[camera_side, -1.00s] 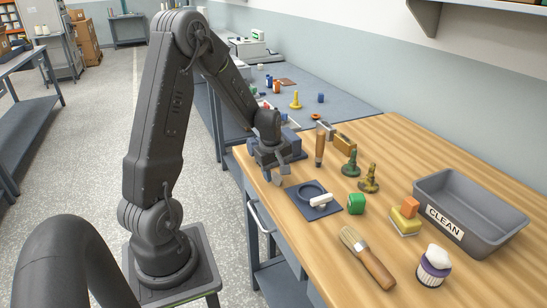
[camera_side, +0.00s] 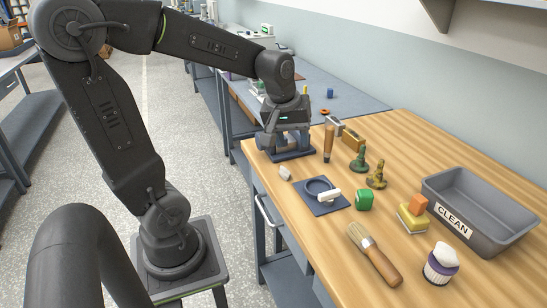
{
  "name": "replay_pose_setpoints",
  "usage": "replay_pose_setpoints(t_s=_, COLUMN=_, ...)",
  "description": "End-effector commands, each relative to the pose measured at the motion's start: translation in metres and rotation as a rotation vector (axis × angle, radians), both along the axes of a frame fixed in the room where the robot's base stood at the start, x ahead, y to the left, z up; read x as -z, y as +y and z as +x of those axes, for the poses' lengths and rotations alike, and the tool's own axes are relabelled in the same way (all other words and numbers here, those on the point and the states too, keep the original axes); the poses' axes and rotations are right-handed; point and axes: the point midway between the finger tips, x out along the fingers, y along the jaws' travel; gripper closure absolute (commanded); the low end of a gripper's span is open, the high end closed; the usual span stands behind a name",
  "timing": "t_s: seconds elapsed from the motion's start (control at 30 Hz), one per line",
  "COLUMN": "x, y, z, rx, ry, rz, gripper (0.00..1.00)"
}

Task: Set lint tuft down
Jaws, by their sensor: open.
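A small cream-white piece (camera_side: 285,173), which looks like the lint tuft, lies on the wooden table near its left edge. It is left of the dark blue mat (camera_side: 327,208) and apart from it. My gripper (camera_side: 287,142) is behind it, pointing down over the dark blue bobbin tray (camera_side: 293,157). It is open and not touching the cream piece. Fine detail between the fingers and inside the tray is too small and partly hidden to tell.
A dark ring (camera_side: 317,187) and white roll (camera_side: 330,195) lie on the mat. Wood between brush and mat is clear.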

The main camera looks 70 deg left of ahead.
Motion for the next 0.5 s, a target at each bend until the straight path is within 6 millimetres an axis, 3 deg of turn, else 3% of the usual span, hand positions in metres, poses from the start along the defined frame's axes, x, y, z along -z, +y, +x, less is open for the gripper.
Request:
replay_pose_setpoints(t_s=0.03, x=-0.011, y=-0.027, z=-0.013, rx=0.15, ry=-0.03, rz=0.042, gripper=0.51)
replay_pose_setpoints(t_s=0.2, x=-0.026, y=-0.085, z=-0.057, rx=0.592, ry=-0.103, rz=0.175, gripper=0.51)
replay_pose_setpoints(t_s=0.33, x=-0.029, y=-0.107, z=-0.082, rx=0.811, ry=-0.144, rz=0.247, gripper=0.51)
replay_pose_setpoints(t_s=0.5, x=-0.028, y=-0.117, z=-0.095, rx=0.927, ry=-0.165, rz=0.29, gripper=0.51)
